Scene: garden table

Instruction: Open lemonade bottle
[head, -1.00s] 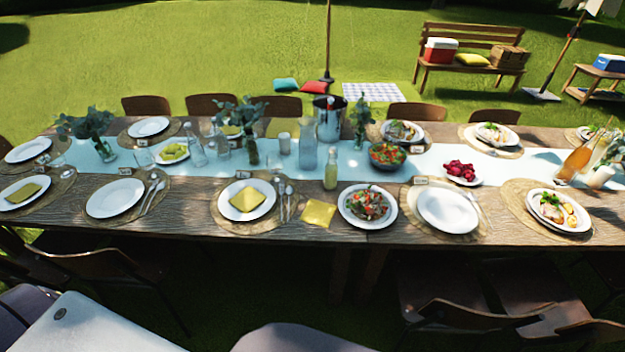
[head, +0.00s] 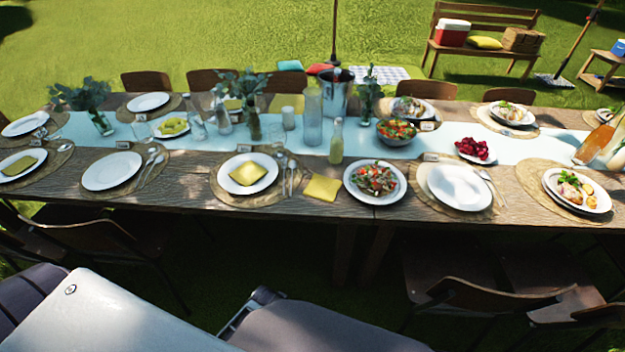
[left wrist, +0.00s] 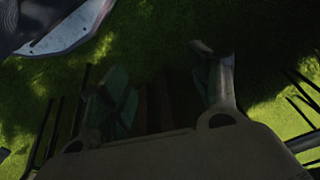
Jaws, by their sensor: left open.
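A small lemonade bottle (head: 336,142) with pale yellow-green liquid stands upright on the table, near the middle, behind a yellow napkin and the salad plate. Its top is too small to make out in detail. In the left wrist view my left gripper (left wrist: 165,80) is open and empty, its two fingers apart over dark shade and grass. The bottle is not in that view. In the head view only parts of my own arms show at the bottom, below the table's front edge. My right gripper is not visible.
The long wooden table (head: 190,190) is crowded. A salad plate (head: 374,180), a yellow napkin (head: 321,188), a clear carafe (head: 312,115), a metal bucket (head: 337,95) and a salad bowl (head: 397,132) stand around the bottle. Chairs (head: 490,290) line the front edge.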

